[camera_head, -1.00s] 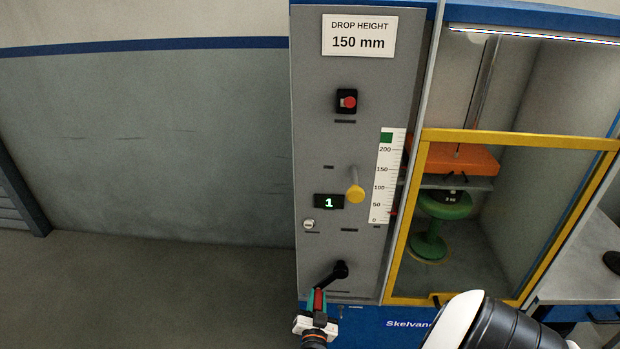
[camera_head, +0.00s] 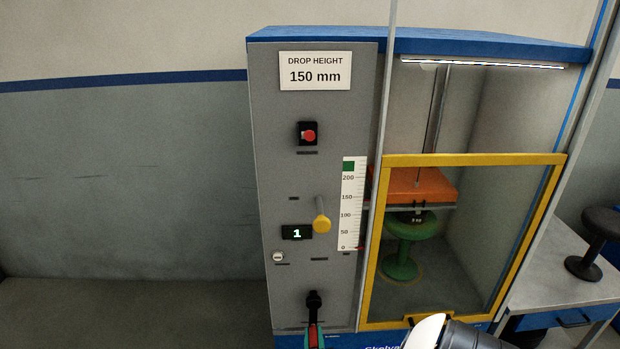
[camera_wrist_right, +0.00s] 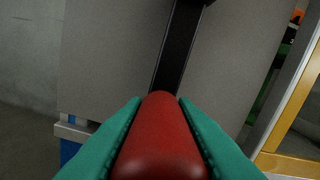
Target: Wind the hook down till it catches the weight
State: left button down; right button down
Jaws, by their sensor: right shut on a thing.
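The black crank (camera_head: 313,300) sits low on the grey machine panel, its arm hanging down. My right gripper (camera_head: 314,338) is shut on the crank's red grip; the right wrist view shows the red grip (camera_wrist_right: 160,140) between teal fingers. Behind the yellow-framed guard, an orange block (camera_head: 415,184) hangs from a rod above a green stool (camera_head: 404,245). A small black hook (camera_head: 417,205) shows under the block, just above a dark weight (camera_head: 418,218) on the stool seat. I cannot tell whether they touch. My left gripper is not in view.
The scale (camera_head: 352,205) has a red pointer near 0, and the sign (camera_head: 315,71) reads 150 mm. A yellow knob (camera_head: 322,224), red button (camera_head: 308,134) and display (camera_head: 297,232) showing 1 are above the crank. The yellow guard frame (camera_head: 372,270) is closed.

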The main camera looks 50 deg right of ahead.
jog(key=shift+s+d, duration=0.2)
jog(key=shift+d, duration=0.05)
jog(key=c, duration=1.2)
grip_release()
jog(key=shift+r, duration=0.1)
jog(key=shift+a, duration=0.1)
jog(key=shift+a, duration=0.1)
